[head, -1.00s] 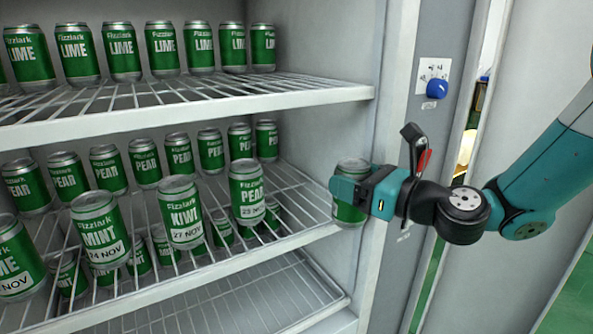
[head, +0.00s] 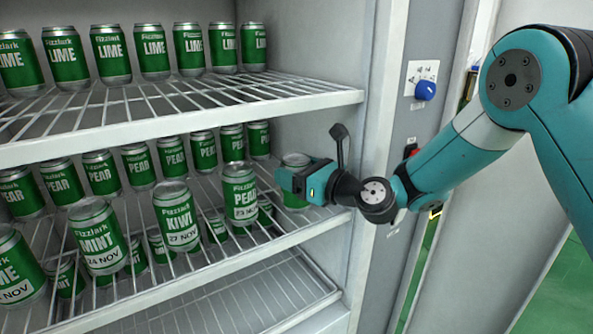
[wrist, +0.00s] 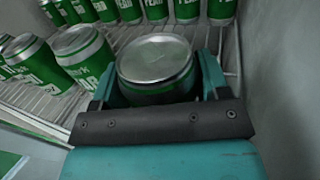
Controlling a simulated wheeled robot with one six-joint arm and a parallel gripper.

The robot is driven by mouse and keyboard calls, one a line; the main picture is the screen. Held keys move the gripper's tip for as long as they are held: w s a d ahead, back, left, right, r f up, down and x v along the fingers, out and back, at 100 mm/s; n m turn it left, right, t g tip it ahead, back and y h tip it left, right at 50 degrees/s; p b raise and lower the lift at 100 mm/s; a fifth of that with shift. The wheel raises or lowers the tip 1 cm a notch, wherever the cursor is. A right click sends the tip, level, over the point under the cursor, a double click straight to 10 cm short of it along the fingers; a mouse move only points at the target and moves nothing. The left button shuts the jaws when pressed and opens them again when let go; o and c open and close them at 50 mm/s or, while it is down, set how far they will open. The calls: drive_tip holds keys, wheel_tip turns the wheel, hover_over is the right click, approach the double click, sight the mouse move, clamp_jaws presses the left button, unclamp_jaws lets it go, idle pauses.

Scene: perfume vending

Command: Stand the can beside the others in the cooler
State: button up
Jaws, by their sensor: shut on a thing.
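My gripper (head: 292,184) is shut on a green can (head: 296,160), which is upright at the right end of the middle shelf, inside the cooler's opening. In the wrist view the held can (wrist: 155,82) shows its silver lid between the two fingers; its label is hidden. Just left of it in the head view stands a pear can (head: 240,192), then a kiwi can (head: 178,217) and a mint can (head: 97,238), all in the front row of the middle shelf (head: 190,268). I cannot tell whether the held can touches the shelf.
A back row of pear cans (head: 139,167) stands behind. Lime cans (head: 110,54) fill the upper shelf (head: 200,113). The cooler's right side wall (head: 330,60) is close to my gripper. A blue knob (head: 425,90) is on the frame.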

drive_tip(key=shift+f, duration=0.15)
drive_tip(key=o, duration=1.2)
drive_tip(key=shift+o, duration=0.2)
